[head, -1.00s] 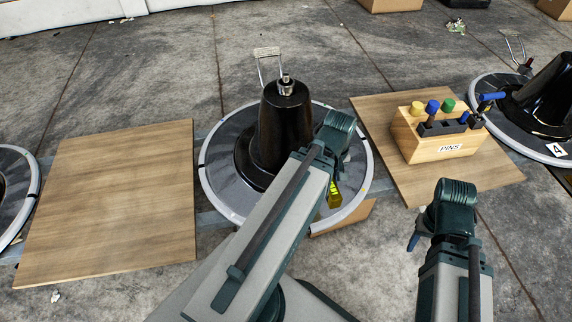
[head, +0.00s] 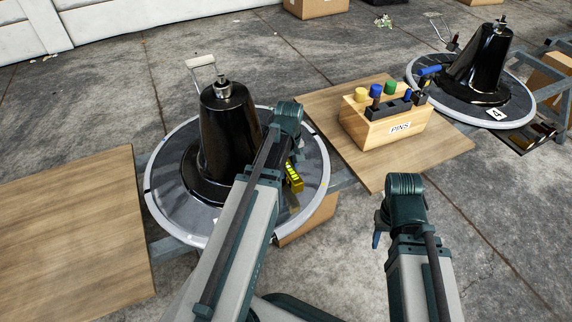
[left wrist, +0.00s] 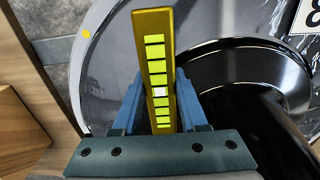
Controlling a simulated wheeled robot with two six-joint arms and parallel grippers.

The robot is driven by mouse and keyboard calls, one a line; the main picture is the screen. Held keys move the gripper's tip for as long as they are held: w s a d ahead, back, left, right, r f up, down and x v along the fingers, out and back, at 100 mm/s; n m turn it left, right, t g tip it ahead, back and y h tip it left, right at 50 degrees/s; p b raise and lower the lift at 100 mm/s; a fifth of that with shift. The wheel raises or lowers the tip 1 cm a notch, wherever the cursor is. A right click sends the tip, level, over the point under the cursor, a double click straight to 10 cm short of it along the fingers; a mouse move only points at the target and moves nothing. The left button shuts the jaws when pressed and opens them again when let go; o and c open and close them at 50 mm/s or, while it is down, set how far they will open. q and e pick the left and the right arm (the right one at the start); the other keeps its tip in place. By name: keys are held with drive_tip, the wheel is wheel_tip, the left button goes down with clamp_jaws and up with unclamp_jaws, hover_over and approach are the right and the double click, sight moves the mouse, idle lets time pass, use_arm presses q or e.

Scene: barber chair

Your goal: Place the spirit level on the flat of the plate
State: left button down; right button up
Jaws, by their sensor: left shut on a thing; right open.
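The spirit level (head: 293,178) is a yellow bar with bright green marks. My left gripper (head: 290,160) is shut on it; in the left wrist view the level (left wrist: 156,50) stands between the blue fingers. The plate (head: 312,196) is a round grey disc with a pale rim and a black cone (head: 228,130) on it. The level is over the plate's right part, beside the cone; I cannot tell whether it touches. My left arm hides part of the plate. The plate also shows in the left wrist view (left wrist: 110,45). My right gripper (head: 379,236) is open and empty, right of the plate.
A wooden block labelled PINS (head: 385,125), with coloured handles, stands on a wooden board (head: 440,152) to the right. Another board (head: 75,220) lies at left. A second disc with a black cone (head: 480,65), marked 4, is at the far right.

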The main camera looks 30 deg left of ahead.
sight(289, 163)
use_arm(q)
drive_tip(key=w, duration=0.1)
drive_tip(key=w+a, duration=0.1)
drive_tip(key=w, duration=0.1)
drive_tip(key=w+a, duration=0.1)
drive_tip(key=w, duration=0.1)
drive_tip(key=shift+w+a+f, duration=0.15)
drive_tip(key=shift+w+f, duration=0.1)
drive_tip(key=shift+f, duration=0.05)
drive_tip(key=shift+f+b, duration=1.75)
drive_tip(key=shift+b, duration=0.2)
drive_tip(key=shift+f, duration=0.1)
drive_tip(key=shift+f, duration=0.15)
drive_tip(key=shift+c, duration=2.2)
unclamp_jaws()
drive_tip(key=shift+r, duration=0.25)
wheel_tip(289, 163, up, 12)
drive_tip(key=p, duration=1.2)
